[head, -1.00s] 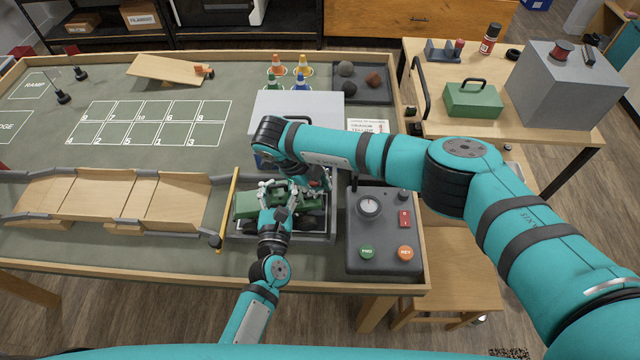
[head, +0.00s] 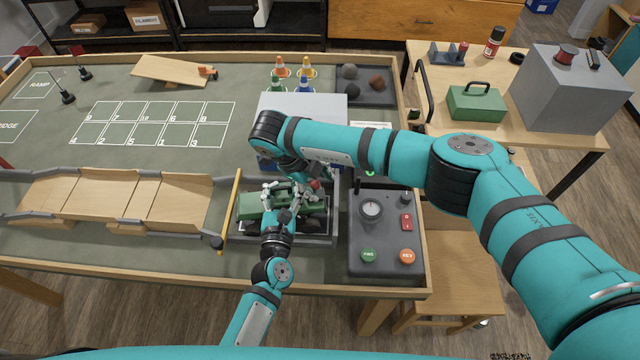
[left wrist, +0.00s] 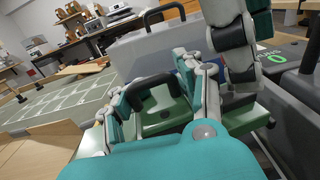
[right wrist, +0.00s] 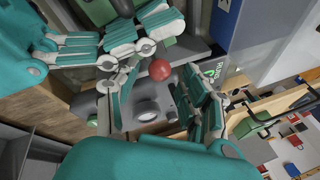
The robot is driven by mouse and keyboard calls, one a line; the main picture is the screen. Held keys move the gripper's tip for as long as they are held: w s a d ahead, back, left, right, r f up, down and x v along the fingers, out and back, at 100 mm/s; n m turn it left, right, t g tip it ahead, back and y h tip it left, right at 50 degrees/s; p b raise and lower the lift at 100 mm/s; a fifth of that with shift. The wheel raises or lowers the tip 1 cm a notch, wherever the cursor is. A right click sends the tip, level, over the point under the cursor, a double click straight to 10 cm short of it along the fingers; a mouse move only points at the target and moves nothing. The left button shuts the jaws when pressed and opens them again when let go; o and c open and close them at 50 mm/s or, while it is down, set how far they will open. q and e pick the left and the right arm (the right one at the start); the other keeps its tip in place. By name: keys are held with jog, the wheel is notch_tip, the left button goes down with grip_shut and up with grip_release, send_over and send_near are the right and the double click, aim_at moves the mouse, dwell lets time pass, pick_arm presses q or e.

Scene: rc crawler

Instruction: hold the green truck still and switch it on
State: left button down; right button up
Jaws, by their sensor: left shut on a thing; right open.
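The green truck (head: 252,207) sits in a grey tray (head: 334,241) at the table's front edge. In the left wrist view, its green body (left wrist: 165,118) and black bar show between the fingers. My left gripper (head: 281,199) is shut on the truck from above. My right gripper (head: 304,182) is open just above the truck's right part. A red ball (right wrist: 160,69) shows between its fingers in the right wrist view; I cannot tell whether they touch it. A bit of the truck (right wrist: 107,10) shows at that view's top. The fingers hide much of the truck, and I cannot make out its switch.
A grey control box (head: 385,235) with a dial and buttons stands right of the tray. A wooden ramp (head: 110,200) and a yellow barrier (head: 232,205) lie left. A grey case (head: 300,108) stands behind. My right arm crosses above.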

jog(key=v, duration=1)
jog(key=shift+a+r, duration=0.1)
jog(key=w+d+n+g+y, duration=0.3)
jog(key=n+y, duration=0.1)
jog(key=n, duration=0.1)
jog(key=f, duration=1.1)
jog(key=shift+s, duration=0.4)
jog(key=shift+r, duration=0.1)
jog(key=shift+c, duration=0.2)
grip_shut()
